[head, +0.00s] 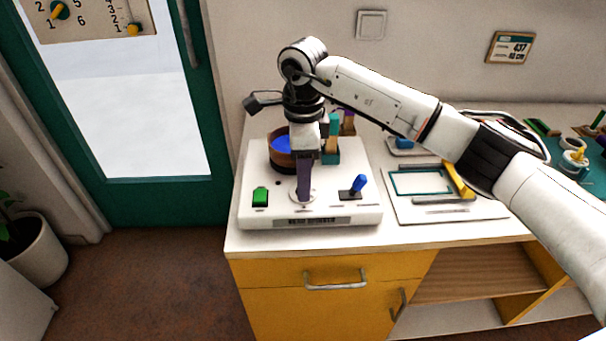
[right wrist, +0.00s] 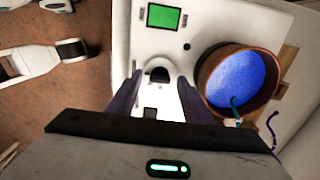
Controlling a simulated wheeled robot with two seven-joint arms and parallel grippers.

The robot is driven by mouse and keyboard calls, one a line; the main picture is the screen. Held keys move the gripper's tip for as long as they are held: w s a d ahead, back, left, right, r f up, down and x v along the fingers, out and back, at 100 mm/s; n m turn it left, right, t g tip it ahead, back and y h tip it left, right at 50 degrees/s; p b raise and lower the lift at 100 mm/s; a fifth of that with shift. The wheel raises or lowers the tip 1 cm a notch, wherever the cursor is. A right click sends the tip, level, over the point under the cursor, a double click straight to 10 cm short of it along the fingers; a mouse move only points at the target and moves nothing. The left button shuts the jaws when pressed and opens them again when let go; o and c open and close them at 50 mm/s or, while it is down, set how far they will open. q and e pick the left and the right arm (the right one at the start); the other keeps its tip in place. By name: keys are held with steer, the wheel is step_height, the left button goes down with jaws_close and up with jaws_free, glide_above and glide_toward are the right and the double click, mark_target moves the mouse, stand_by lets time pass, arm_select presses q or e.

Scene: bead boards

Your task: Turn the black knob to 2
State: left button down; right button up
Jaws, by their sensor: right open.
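The black knob (right wrist: 158,73) shows in the right wrist view on a white board, with a pale round dial around it. In the head view my right gripper's fingers cover the knob, and only the white dial's edge shows. My right gripper (head: 304,197) points down over the dial. In the right wrist view its two dark fingers (right wrist: 160,86) are open, one on either side of the knob, with gaps visible. I cannot tell whether the fingertips reach down around it. The numbers and the knob's setting are not readable. My left gripper is not in view.
The white board (head: 345,215) stands on the counter with a green switch (head: 260,197), a blue-handled lever (head: 359,184) and a brown bowl with blue inside (head: 281,148) behind. A tray with a yellow handle (head: 458,183) lies to the right. A glass door is at left.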

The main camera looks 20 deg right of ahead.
steer(key=shift+f, duration=0.1)
steer(key=shift+c, duration=0.2)
steer(key=c, duration=1)
steer(key=shift+m, duration=0.3)
steer(key=m, duration=0.9)
